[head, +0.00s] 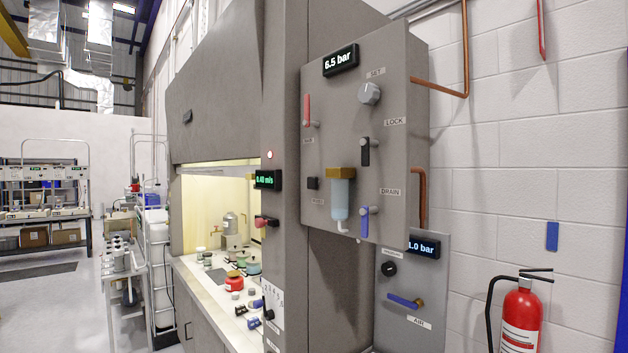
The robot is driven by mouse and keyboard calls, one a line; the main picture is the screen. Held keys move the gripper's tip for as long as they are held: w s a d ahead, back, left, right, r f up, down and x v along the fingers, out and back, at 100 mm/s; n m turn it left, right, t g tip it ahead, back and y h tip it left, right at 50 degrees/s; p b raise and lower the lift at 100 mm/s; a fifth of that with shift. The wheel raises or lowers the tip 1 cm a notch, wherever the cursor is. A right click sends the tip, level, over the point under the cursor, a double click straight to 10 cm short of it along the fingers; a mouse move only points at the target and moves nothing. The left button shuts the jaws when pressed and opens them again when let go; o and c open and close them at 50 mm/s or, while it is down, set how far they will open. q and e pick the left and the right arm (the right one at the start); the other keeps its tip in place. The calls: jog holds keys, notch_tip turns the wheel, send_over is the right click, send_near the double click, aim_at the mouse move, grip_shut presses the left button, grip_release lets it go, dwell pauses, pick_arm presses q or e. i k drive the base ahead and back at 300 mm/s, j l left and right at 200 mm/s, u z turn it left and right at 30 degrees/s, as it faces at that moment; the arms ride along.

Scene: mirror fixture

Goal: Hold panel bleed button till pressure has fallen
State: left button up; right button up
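The grey panel (400,150) is on the right side of the fume hood. Its display (340,60) reads 6.5 bar. A small black square button (313,183) sits at the panel's lower left; the label below it (317,202) is too small to read surely. The panel also carries a red lever (307,110), a grey SET knob (370,94), a black LOCK lever (366,152), a blue DRAIN lever (364,221) and a pale blue bowl (340,198) with a brass top. Neither of my grippers is in view, and nothing touches the button.
A lower panel (440,285) has a partly hidden display (424,247), a black knob (390,268) and a blue lever (404,301). A fire extinguisher (521,318) stands at right. The lit hood (212,205) holds vessels. Copper pipes (466,50) run on the wall. Space before the panel looks clear.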

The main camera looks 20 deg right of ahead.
aim_at(313, 183)
jog(key=i+j+z, duration=0.1)
jog(key=j, duration=0.35)
jog(key=i+j+z, duration=0.15)
jog(key=j, duration=0.3)
jog(key=i+j+z, duration=0.1)
jog(key=j, duration=0.35)
jog(key=i+j+z, duration=0.15)
jog(key=j, duration=0.3)
jog(key=j+z, duration=0.1)
jog(key=j, duration=0.4)
jog(key=i, duration=0.05)
